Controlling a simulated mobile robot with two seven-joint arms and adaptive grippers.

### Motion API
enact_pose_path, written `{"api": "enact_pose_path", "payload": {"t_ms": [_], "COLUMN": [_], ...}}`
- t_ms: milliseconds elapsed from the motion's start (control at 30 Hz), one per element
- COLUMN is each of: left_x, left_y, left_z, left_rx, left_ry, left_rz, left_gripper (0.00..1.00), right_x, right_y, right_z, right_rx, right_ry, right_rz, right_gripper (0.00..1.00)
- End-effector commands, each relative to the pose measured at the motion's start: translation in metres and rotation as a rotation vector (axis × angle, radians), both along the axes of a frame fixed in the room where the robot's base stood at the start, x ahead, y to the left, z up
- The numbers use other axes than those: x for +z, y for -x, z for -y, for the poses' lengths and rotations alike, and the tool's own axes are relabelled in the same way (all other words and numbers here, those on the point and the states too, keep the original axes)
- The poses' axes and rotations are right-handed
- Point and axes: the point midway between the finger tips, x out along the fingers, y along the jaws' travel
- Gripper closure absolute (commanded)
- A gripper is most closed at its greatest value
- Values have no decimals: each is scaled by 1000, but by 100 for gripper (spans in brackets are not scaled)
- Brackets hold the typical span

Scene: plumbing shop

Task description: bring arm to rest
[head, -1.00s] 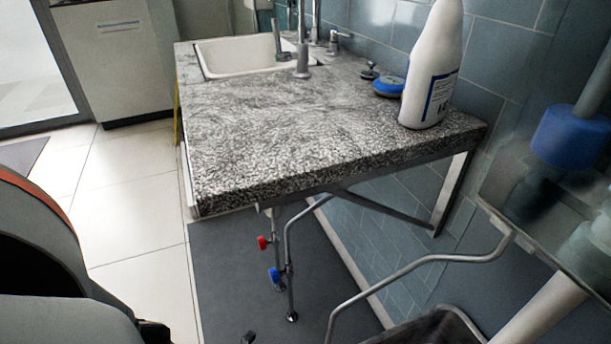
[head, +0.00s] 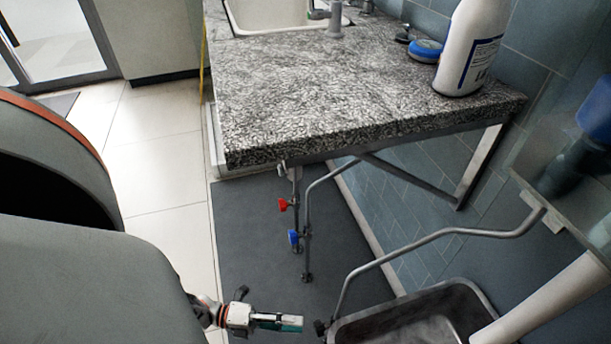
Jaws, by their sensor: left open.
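My left arm (head: 90,270) fills the lower left of the head view as large grey shells with an orange stripe. My left gripper (head: 288,321) shows small at the bottom, low over the dark floor mat and left of a metal basin. Its body is whitish and its fingers point right, with a teal edge at the tips. It is open, and I see nothing clearly held in it. My right gripper is not in view.
A granite counter (head: 330,100) with a sink (head: 275,14) stands ahead, bearing a white bottle (head: 470,50) and a blue round item (head: 426,50). Red (head: 284,204) and blue (head: 294,238) valves hang below. A metal basin (head: 400,305) with a bent rail lies lower right.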

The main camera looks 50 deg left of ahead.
Motion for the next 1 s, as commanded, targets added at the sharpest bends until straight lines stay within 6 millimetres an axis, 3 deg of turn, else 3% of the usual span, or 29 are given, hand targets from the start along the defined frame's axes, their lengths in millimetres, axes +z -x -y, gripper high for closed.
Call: {"api": "enact_pose_path", "payload": {"t_ms": [733, 867, 1000], "left_x": [0, -1, -1], "left_y": [6, 12, 26], "left_z": [-4, 5, 28], "left_rx": [0, -6, -10], "left_ry": [1, 25, 95], "left_rz": [-1, -31, -117], "left_gripper": [53, 53, 53], "right_x": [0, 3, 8], "right_y": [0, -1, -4], "right_z": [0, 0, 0], "right_rx": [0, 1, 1], "right_ry": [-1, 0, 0], "right_rz": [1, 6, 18], "right_gripper": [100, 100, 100]}}
